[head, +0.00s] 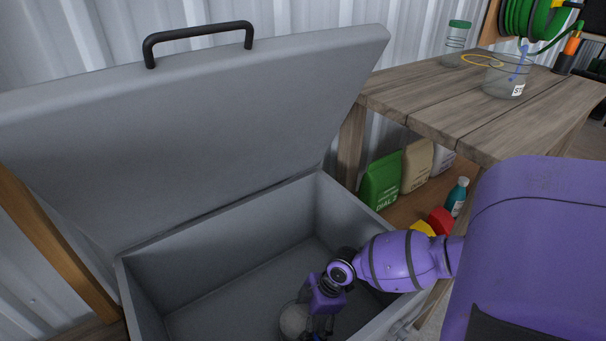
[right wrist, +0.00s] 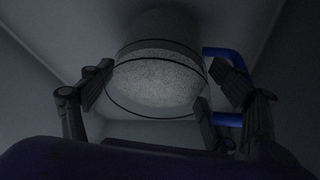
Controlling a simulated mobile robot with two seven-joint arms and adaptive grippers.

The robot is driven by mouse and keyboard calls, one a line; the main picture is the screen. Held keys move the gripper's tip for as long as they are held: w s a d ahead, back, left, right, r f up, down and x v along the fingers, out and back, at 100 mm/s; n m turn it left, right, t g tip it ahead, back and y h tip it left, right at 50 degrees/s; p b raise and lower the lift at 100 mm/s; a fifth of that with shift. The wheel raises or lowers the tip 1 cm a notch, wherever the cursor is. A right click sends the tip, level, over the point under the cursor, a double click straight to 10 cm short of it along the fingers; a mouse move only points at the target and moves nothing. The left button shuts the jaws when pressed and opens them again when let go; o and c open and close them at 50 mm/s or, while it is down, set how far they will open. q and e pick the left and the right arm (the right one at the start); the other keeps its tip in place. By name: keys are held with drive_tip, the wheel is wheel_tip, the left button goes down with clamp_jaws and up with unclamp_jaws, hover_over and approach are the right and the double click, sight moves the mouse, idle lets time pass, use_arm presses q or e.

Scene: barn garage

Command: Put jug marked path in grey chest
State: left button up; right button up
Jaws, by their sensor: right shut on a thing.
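The grey chest (head: 225,237) stands with its lid (head: 220,130) raised; a black handle is on the lid's top edge. My right gripper (head: 312,330) reaches down inside the chest near its front. It is shut on a round jug (head: 294,318), which the arm partly covers in the head view. In the right wrist view the jug (right wrist: 158,80) sits between the two fingers of my gripper (right wrist: 155,100), with speckled pale contents and a blue handle (right wrist: 228,60) on the right. No mark on it can be read. My left gripper is not in view.
A wooden table (head: 430,100) to the right holds a clear jug with a blue handle and a label (head: 507,78), and a green-lidded jar (head: 455,42). Bags (head: 382,180) and a teal bottle (head: 456,196) stand on its lower shelf. The visible chest floor is otherwise empty.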

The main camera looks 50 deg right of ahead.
drive_tip(key=shift+w+f, duration=0.15)
drive_tip(key=shift+f, duration=0.3)
drive_tip(key=shift+f, duration=0.1)
drive_tip(key=o, duration=2.1)
drive_tip(key=shift+f, duration=0.1)
drive_tip(key=p+v, duration=0.4)
drive_tip(key=v, duration=0.8)
